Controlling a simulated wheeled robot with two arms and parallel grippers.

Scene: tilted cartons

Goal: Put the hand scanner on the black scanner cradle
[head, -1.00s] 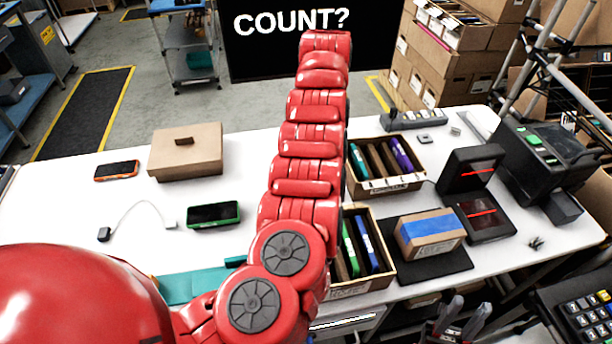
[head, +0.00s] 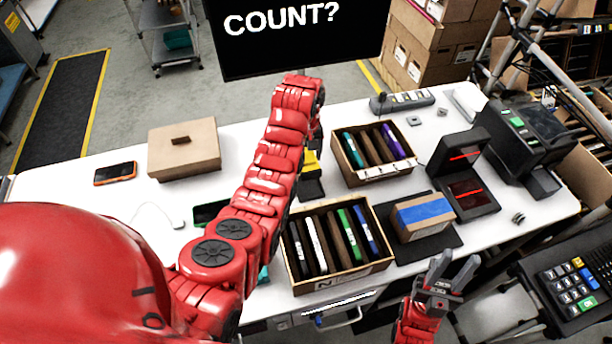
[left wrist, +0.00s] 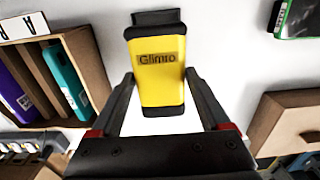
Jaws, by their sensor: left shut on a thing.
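The hand scanner, yellow with a black end, shows in the left wrist view (left wrist: 160,75) and partly past my forearm in the head view (head: 311,163). My left gripper (left wrist: 160,88) is shut on its yellow body, a finger on each side, with the black end pointing away from the palm. Whether the scanner touches the table I cannot tell. I cannot pick out the black scanner cradle with certainty; my left arm covers part of the table.
Two bins of upright slim items, one behind (head: 378,183) and one in front (head: 340,284), stand right of my left arm. A taped carton (head: 422,215) lies on a black mat. A black device with red lines (head: 465,185) stands behind it. A lidded box (head: 183,160) is left.

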